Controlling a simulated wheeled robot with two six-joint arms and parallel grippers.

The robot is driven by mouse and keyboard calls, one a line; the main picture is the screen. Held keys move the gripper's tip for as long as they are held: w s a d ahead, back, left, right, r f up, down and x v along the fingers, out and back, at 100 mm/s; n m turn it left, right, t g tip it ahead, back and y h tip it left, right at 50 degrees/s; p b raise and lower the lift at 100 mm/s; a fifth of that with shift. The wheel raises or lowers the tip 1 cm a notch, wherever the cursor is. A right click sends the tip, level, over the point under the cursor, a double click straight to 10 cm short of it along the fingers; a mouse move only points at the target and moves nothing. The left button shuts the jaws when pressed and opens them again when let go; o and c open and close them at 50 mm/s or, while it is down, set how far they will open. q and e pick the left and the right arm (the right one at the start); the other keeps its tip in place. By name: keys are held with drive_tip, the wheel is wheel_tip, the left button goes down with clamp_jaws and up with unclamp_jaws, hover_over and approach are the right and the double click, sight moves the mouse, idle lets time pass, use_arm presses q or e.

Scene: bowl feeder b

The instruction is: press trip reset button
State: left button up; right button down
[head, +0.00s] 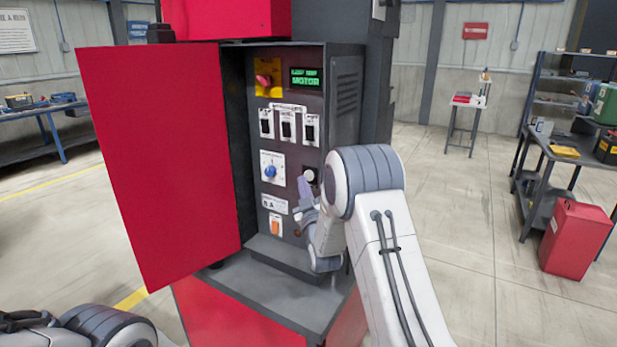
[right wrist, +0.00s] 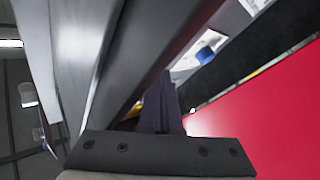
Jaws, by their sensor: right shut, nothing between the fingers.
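The open control cabinet (head: 334,85) stands in the middle of the head view. A round pale button (head: 310,174), seemingly the trip reset button, sits low on the right of its panel; its label is not readable. My right gripper (head: 303,189) is shut and empty, with its fingertips just beside and below this button in the picture. I cannot tell whether they touch anything. In the right wrist view the shut dark fingers (right wrist: 160,105) point towards the panel, and the button is not discernible. My left gripper is not in view.
The panel has a red knob on a yellow plate (head: 264,79), a green lit display (head: 306,77), several switches (head: 286,124), a blue dial (head: 270,171) and an orange rocker (head: 275,225). The open red door (head: 160,165) blocks the left side. A grey ledge (head: 262,290) lies below.

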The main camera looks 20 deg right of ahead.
idle(0.3)
drive_tip(key=shift+w+d+r+b, duration=0.1)
drive_tip(key=shift+d+r+b, duration=0.2)
drive_tip(key=shift+b, duration=0.1)
